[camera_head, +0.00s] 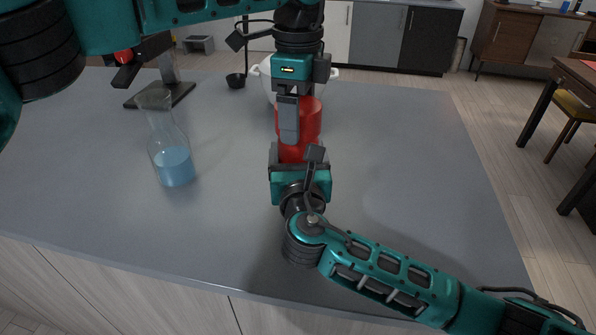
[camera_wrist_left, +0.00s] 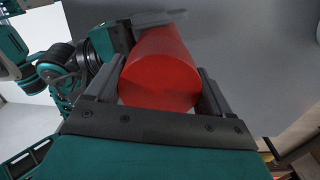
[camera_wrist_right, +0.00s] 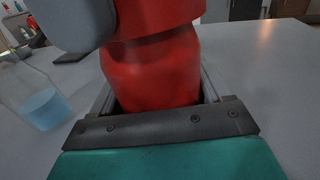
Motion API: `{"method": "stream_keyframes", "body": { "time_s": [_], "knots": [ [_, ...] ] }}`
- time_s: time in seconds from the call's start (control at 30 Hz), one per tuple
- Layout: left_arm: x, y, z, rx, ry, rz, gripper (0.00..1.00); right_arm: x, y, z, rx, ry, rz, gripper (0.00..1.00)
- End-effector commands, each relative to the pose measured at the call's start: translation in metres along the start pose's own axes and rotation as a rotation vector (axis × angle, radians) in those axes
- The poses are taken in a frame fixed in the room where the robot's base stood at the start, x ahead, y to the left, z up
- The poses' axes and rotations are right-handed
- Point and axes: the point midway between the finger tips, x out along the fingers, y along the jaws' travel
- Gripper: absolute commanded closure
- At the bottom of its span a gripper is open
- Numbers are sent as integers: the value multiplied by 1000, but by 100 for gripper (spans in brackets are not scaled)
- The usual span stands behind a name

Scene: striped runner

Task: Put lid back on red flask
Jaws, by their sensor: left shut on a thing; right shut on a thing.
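The red flask (camera_head: 294,152) stands upright on the grey counter, between the fingers of my right gripper (camera_head: 299,163), which is shut on its body. In the right wrist view the flask (camera_wrist_right: 155,75) fills the space between the fingers. The red lid (camera_head: 312,112) is above it, held by my left gripper (camera_head: 290,128), which comes down from above. The lid also shows between the left fingers in the left wrist view (camera_wrist_left: 160,75). In the right wrist view the lid's lower edge (camera_wrist_right: 160,18) meets the flask's shoulder; whether it is fully seated I cannot tell.
A glass flask with blue liquid (camera_head: 172,160) stands to the left. A white pot (camera_head: 262,72) is behind the red flask. A dark stand (camera_head: 165,95) and a black ladle (camera_head: 236,80) are at the back left. The counter's right side is clear.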

Motion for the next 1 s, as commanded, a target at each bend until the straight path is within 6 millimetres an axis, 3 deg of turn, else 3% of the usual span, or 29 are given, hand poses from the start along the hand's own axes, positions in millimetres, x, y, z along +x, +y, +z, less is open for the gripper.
{"method": "stream_keyframes", "body": {
  "time_s": [1.0],
  "knots": [
    [1, 0, -1, 1882, 0, -2, 55, 0, 0, -2, -1, 3, 2, 100]
  ]
}}
